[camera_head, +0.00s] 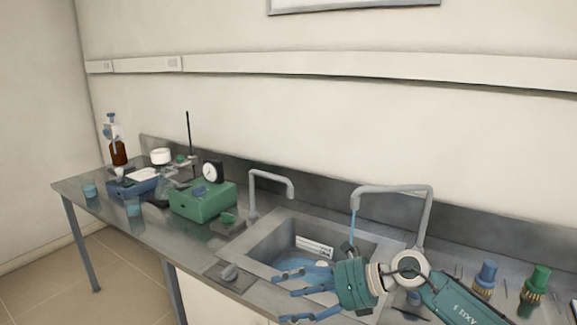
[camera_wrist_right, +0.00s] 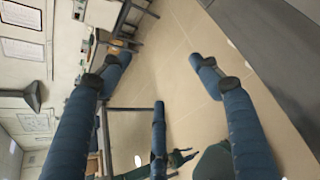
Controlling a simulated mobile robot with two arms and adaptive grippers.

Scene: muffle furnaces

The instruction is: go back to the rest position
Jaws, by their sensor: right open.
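My right gripper (camera_head: 284,295) comes in from the lower right of the head view, at the front edge of the sink. Its blue fingers point left and are spread, with nothing between them. In the right wrist view the gripper (camera_wrist_right: 157,82) also shows its fingers wide apart and empty, with tiled floor beyond. My left gripper shows in neither view.
The steel sink (camera_head: 262,246) lies just behind the right gripper, with a tall tap (camera_head: 428,215) close by. A green device (camera_head: 203,201) stands left of the sink. Blue and green bottles (camera_head: 535,284) stand at the right, near my forearm. Floor (camera_head: 50,285) is clear at left.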

